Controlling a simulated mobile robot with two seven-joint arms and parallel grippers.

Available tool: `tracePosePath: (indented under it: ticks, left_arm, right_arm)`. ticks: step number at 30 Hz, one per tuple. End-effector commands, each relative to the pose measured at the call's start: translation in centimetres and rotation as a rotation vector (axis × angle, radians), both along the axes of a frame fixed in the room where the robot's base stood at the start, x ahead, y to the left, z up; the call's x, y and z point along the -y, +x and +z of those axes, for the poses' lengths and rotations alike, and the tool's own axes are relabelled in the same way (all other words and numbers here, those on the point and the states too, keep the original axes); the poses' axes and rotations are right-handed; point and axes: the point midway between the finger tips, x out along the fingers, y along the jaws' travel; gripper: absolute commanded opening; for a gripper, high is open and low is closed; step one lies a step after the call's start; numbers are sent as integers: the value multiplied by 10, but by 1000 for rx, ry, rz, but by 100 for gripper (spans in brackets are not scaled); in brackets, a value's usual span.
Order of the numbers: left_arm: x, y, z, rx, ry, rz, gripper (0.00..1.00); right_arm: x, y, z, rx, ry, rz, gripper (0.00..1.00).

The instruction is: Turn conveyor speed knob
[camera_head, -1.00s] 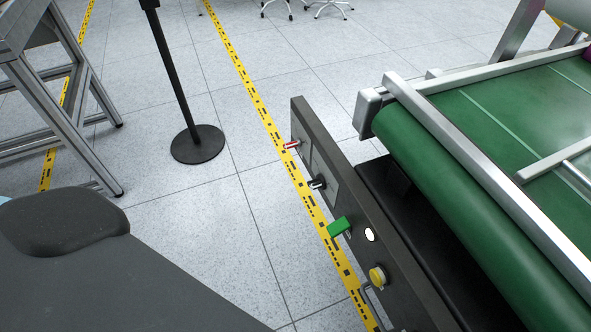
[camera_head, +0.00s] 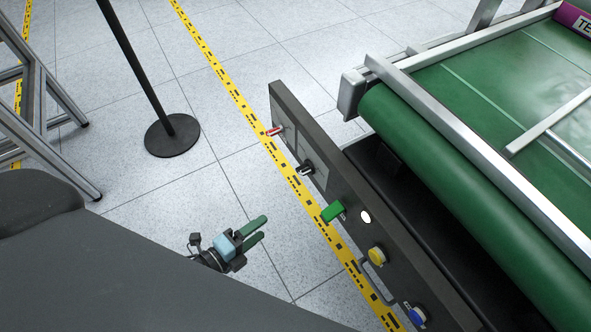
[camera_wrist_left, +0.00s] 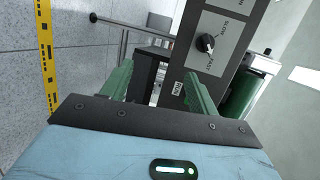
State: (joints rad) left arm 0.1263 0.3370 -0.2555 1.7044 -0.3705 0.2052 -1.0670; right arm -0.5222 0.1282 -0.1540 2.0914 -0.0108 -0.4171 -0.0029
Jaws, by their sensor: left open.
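The speed knob (camera_head: 305,169) is a small black knob with a white mark on the side of the dark control panel (camera_head: 344,210). In the left wrist view the knob (camera_wrist_left: 206,43) sits on a light plate with slow and fast lettering, above and right of the fingers. My left gripper (camera_head: 262,229) has green fingers and is open and empty. It is in front of the panel, apart from it, and below and left of the knob in the head view. In the left wrist view my left gripper (camera_wrist_left: 158,72) has its fingers spread apart. My right gripper is out of view.
The panel also carries a red switch (camera_head: 274,131), a green switch (camera_head: 332,212), a white light (camera_head: 365,216), a yellow button (camera_head: 376,256) and a blue button (camera_head: 417,315). The green conveyor belt (camera_head: 450,190) lies behind it. A black post base (camera_head: 172,136) stands on the floor at left.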

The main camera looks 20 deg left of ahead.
Motion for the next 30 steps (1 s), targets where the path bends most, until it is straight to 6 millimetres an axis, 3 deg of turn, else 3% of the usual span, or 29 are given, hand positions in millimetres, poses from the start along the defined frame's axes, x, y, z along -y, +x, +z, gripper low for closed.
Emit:
tracePosePath:
  ticks: [1,3,7,12,20,30]
  left_arm:
    - [-1,24,15,119,116,-69,60]
    - [-1,47,29,269,269,-155,60]
    - [-2,76,51,480,481,-260,60]
    - [-3,91,62,608,608,-318,60]
    - [0,95,64,623,622,-322,60]
    - [28,132,64,622,620,-321,60]
  right_arm:
    - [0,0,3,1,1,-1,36]
    - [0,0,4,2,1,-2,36]
    - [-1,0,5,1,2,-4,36]
    - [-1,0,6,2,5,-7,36]
    - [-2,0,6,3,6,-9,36]
    - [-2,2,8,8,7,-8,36]
